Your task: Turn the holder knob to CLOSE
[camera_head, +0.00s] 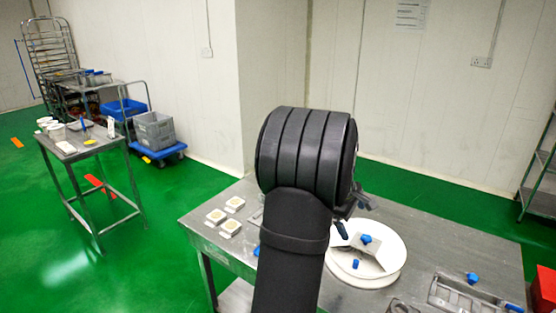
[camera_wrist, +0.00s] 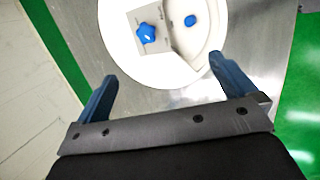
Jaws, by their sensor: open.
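A blue star-shaped knob (camera_wrist: 147,33) sits on a grey metal plate (camera_wrist: 172,46) over a white round disc (camera_wrist: 118,62). A smaller blue knob (camera_wrist: 190,20) is beside it. In the head view, the star knob (camera_head: 366,239) and smaller knob (camera_head: 355,264) show on the disc (camera_head: 393,262). I cannot read any CLOSE mark, nor tell which knob is the holder knob. My gripper (camera_wrist: 163,68) is open and empty, its blue fingers apart, with the star knob ahead of the gap. In the head view my gripper (camera_head: 350,218) is partly hidden behind my arm, near the disc's upper left edge.
The disc stands on a metal table (camera_head: 450,240). Small square blocks (camera_head: 229,227) lie at its left. A metal frame (camera_head: 465,298) and another blue knob (camera_head: 473,278) are at its right. A side table (camera_head: 85,150) and a blue trolley (camera_head: 160,152) stand farther left.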

